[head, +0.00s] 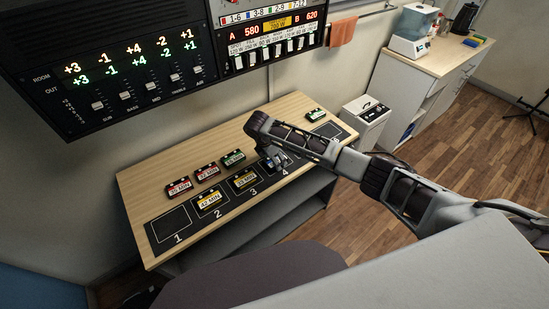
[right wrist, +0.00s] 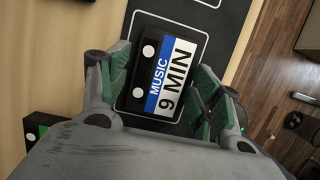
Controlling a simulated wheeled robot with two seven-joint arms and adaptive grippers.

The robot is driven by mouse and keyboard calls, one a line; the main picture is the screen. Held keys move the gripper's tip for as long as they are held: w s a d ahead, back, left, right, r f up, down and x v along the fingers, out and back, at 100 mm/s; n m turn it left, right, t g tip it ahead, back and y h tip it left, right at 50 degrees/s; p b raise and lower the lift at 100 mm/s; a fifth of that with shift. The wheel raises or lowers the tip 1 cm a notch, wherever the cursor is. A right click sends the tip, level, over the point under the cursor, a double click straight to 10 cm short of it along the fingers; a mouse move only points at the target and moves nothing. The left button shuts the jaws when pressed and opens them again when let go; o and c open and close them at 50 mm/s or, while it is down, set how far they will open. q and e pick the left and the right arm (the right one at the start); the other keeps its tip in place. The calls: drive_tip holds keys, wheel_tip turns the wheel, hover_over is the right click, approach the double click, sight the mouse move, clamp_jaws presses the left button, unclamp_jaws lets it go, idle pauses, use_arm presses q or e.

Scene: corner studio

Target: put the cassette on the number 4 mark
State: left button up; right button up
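The cassette (right wrist: 165,75), black with a blue and white label reading MUSIC 9 MIN, lies between my right fingers in the right wrist view. It rests on the black strip (right wrist: 222,50), with a white outline visible around part of it. In the head view my right gripper (head: 272,160) is low over the strip (head: 150,232) at the number 4 mark (head: 285,171), and hides most of that spot. Its fingers (right wrist: 160,90) stand on both sides of the cassette, apart, with small gaps. My left gripper is not in view.
A cassette (head: 209,201) lies on mark 2 and another (head: 244,180) on mark 3; mark 1 (head: 172,224) is empty.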

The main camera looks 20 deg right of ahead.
idle(0.4)
drive_tip(key=v, duration=1.2)
drive_tip(key=shift+r, duration=0.1)
